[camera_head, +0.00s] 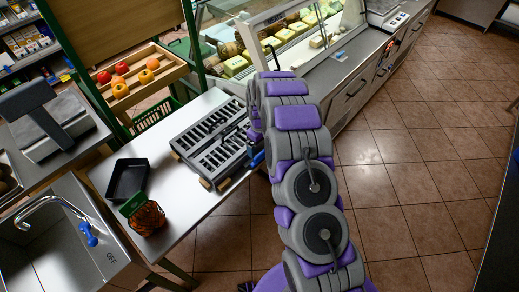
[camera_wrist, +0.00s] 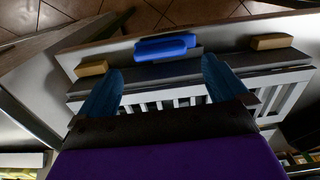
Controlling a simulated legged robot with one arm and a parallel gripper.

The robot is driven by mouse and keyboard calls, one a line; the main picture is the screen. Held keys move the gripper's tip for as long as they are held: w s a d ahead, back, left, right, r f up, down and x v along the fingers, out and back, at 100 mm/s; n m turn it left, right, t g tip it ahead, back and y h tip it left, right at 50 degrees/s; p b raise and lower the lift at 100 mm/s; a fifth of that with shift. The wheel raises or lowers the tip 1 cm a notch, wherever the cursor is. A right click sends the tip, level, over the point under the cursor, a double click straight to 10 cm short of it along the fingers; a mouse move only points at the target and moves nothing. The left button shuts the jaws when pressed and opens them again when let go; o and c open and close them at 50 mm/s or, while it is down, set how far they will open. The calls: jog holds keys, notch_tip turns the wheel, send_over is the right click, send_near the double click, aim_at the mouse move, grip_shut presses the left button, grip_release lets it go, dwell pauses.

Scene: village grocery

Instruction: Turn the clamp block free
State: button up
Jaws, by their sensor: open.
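A blue block (camera_wrist: 165,47), likely the clamp block, sits at the edge of a grey slotted rack (camera_wrist: 185,97) in the wrist view. My gripper (camera_wrist: 163,68) is open, with its two dark blue fingers over the rack, one to each side of the blue block. The block lies just beyond the fingertips; whether they touch it I cannot tell. In the head view the slotted rack (camera_head: 184,143) lies on a white table. My arm hides its right end, where a bit of blue shows that I cannot identify.
Two tan blocks (camera_wrist: 91,68) (camera_wrist: 271,42) sit along the rack's edge. A sink (camera_head: 62,238), a scale (camera_head: 45,120) and a glass display counter (camera_head: 300,50) surround the table (camera_head: 190,205). Tiled floor is clear at right.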

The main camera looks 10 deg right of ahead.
aim_at(260, 153)
notch_tip(260, 153, up, 12)
jog(key=p, duration=0.1)
jog(key=shift+w+f, duration=0.1)
dwell(0.9)
jog(key=s+a+r+m, duration=0.1)
jog(key=s+r+m, duration=0.2)
jog(key=s+r, duration=1.6)
jog(key=s+d+r+m+g, duration=0.1)
jog(key=s+m, duration=0.3)
jog(key=s, duration=2.3)
jog(key=shift+s+g, duration=0.4)
jog(key=shift+r, duration=0.1)
